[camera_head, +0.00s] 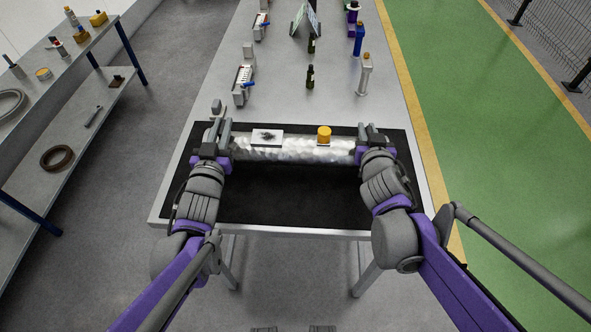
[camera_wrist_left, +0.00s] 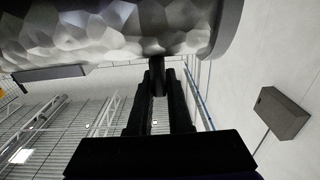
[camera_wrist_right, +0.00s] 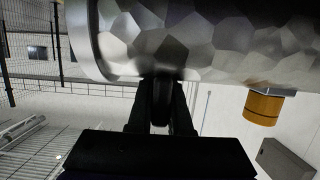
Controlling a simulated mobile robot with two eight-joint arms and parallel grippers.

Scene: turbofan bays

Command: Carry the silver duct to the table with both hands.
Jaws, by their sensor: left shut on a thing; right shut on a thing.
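The silver duct (camera_head: 292,151) lies crosswise between my two grippers, over the black mat (camera_head: 288,196) on the table (camera_head: 305,85). A flat plate with a dark mark (camera_head: 267,137) and an orange cap (camera_head: 324,133) sit on its upper side. My left gripper (camera_head: 217,140) is shut at the duct's left end; in the left wrist view its fingers close on a dark stub (camera_wrist_left: 158,78) below the faceted duct (camera_wrist_left: 110,32). My right gripper (camera_head: 370,142) is shut at the right end, on a similar dark stub (camera_wrist_right: 162,100). I cannot tell whether the duct touches the mat.
Farther up the table stand dark bottles (camera_head: 310,77), a grey bottle (camera_head: 365,74), a blue one (camera_head: 359,40) and grey blocks with blue levers (camera_head: 243,84). A shelf bench (camera_head: 75,120) with tools stands at left. Green floor (camera_head: 500,130) and a fence are at right.

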